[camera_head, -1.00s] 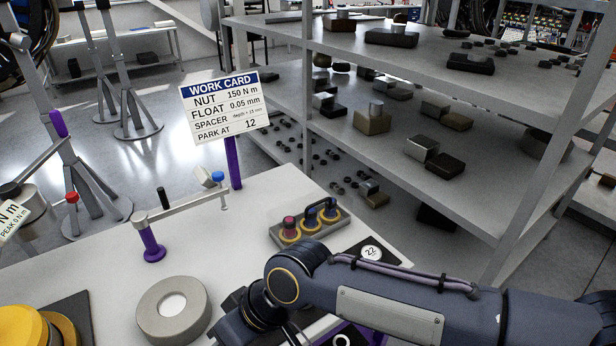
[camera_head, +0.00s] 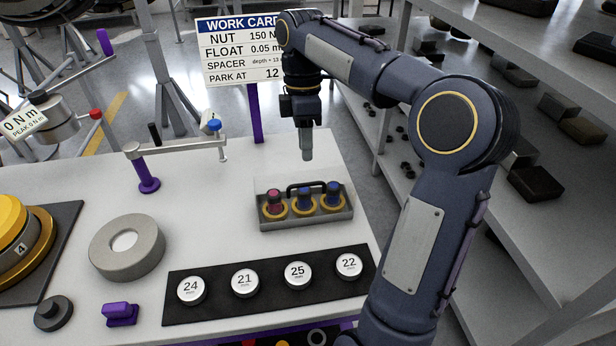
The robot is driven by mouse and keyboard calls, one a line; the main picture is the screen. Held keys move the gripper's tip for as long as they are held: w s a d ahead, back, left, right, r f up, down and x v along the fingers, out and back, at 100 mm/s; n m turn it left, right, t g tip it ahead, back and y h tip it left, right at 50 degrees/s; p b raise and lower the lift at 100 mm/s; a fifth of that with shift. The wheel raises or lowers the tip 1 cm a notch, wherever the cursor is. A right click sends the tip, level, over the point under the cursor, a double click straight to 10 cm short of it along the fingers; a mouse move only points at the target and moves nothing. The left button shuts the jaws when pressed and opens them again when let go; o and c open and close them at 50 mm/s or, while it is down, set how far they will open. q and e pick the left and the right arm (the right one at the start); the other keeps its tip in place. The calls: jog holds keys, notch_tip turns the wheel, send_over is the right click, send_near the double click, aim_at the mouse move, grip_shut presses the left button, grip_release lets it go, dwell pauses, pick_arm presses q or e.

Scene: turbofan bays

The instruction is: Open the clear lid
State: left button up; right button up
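A grey tray (camera_head: 306,220) on the white table holds three fittings with yellow rings, one with a red top and two with blue tops. A black arched handle (camera_head: 307,186) shows at the tray's back. The clear lid itself is hard to make out, so I cannot tell its angle. My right gripper (camera_head: 307,155) points down above and behind the handle, apart from it. Its fingers are seen edge-on as one grey tip, so their opening is unclear. Nothing shows held in it. My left gripper is out of view.
A black strip (camera_head: 216,311) with several numbered discs lies in front of the tray. A grey ring (camera_head: 126,248) and purple block (camera_head: 120,313) are at left. The work card (camera_head: 240,60) stands behind, partly covered by my arm. Shelves (camera_head: 530,100) are at right.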

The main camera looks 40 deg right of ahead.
jog(key=d, duration=0.1)
jog(key=b, duration=0.1)
send_over(310, 193)
notch_tip(310, 193, down, 8)
jog(key=shift+r, duration=0.15)
grip_shut()
